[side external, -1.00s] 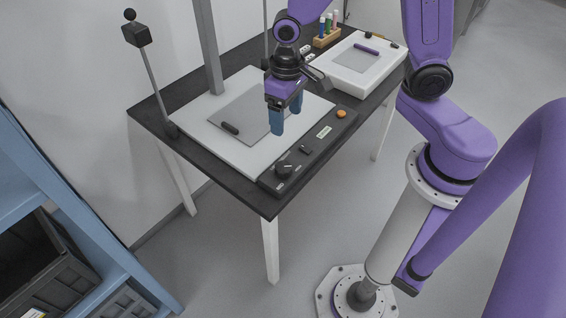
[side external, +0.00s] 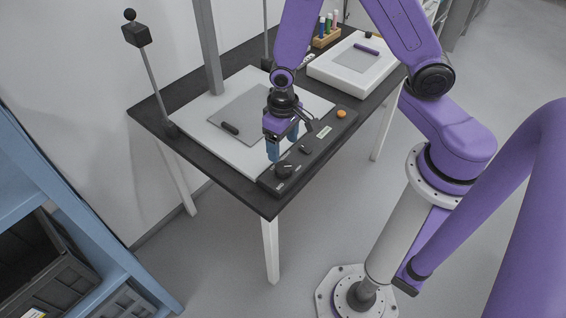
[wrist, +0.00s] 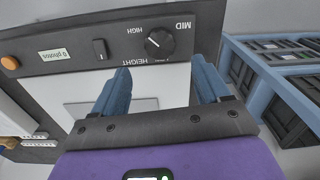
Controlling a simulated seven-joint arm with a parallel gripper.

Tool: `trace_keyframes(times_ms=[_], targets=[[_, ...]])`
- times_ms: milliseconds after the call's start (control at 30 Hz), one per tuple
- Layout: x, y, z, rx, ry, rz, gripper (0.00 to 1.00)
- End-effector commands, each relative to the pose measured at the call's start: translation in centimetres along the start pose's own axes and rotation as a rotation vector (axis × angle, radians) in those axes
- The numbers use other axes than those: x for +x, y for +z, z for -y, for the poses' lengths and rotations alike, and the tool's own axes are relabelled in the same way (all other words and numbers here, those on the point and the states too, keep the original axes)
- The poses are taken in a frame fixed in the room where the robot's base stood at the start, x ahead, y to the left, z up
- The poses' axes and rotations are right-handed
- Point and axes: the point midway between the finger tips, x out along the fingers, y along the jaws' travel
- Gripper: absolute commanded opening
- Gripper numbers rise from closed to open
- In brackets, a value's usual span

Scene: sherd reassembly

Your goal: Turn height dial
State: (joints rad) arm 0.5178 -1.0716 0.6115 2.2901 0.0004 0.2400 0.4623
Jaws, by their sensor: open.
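The height dial (side external: 284,170) is a round black knob with a white pointer line, at the near end of the dark control panel (side external: 313,152). In the wrist view the dial (wrist: 159,43) has the labels HEIGHT, HIGH and MID around it, and its pointer is between HIGH and MID. My gripper (side external: 282,153) has blue fingers and is just above and behind the dial in the side view. In the wrist view my gripper (wrist: 160,80) is open and empty, with the dial beyond the fingertips, roughly in line with the gap. No contact shows.
On the panel are a small black switch (wrist: 100,49), a "0 photos" display (wrist: 54,55) and an orange button (side external: 341,113). A white board with a grey mat (side external: 245,112) and a dark piece (side external: 230,128) lies behind. A grey column (side external: 207,45) stands at the back.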

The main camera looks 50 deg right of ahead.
Motion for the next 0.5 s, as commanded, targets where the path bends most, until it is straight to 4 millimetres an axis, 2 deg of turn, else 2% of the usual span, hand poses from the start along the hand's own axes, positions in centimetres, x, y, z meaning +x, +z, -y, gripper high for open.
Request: trace_keyframes(times_ms=[500], targets=[[6.5, 0.0, 0.0, 0.001, 0.001, 0.002, 0.75]])
